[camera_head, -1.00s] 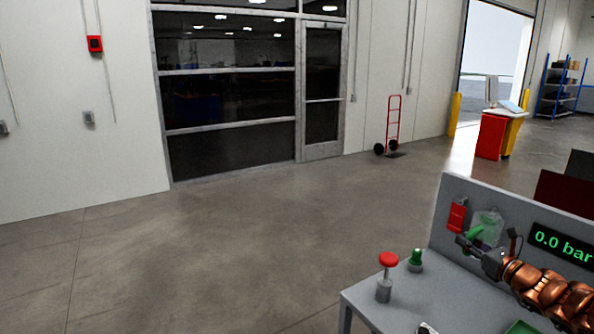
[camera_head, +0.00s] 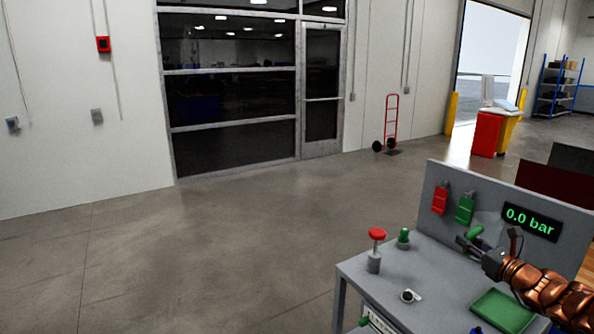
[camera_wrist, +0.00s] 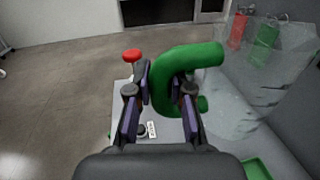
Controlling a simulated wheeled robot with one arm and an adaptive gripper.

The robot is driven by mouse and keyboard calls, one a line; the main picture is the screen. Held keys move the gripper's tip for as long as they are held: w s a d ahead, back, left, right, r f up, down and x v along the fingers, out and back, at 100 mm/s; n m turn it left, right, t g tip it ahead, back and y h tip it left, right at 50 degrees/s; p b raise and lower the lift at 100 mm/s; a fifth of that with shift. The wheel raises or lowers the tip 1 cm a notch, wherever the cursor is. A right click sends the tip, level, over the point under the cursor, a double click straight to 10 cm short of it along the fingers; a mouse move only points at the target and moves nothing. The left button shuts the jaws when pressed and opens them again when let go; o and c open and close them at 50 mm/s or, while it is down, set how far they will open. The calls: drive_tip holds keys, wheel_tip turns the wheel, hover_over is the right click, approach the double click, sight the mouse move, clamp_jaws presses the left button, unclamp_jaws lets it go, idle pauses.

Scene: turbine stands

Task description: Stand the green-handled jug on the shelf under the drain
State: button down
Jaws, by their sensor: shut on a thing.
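The jug (camera_wrist: 245,95) has a clear, see-through body and a thick green handle (camera_wrist: 180,65). My gripper (camera_wrist: 162,92) is shut on the green handle, one finger on each side of it, and the jug body hangs to the right of the fingers in the wrist view. In the head view my gripper (camera_head: 474,246) holds the green handle (camera_head: 473,232) above the grey bench, in front of the back panel; the jug body is faint there. I cannot make out the drain for certain, nor the shelf under it.
The grey bench (camera_head: 395,272) carries a red knob on a post (camera_head: 376,240), a green knob (camera_head: 403,238), a small round fitting (camera_head: 410,296) and a green tray (camera_head: 503,310). Red (camera_head: 440,200) and green (camera_head: 465,209) tags hang on the panel beside a "0.0 bar" display (camera_head: 530,222). Open floor lies left.

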drive_tip(key=s+a+f+n+g+y+b, duration=0.3)
drive_tip(key=a+f, duration=0.6)
drive_tip(key=a, duration=0.5)
drive_tip(key=s+a+f+n+g+y+b, duration=0.3)
drive_tip(key=a+f+y+b, duration=0.1)
drive_tip(key=a+f, duration=0.6)
drive_tip(key=a+y, duration=0.1)
drive_tip(key=a, duration=0.2)
drive_tip(key=shift+s+a+n, duration=0.4)
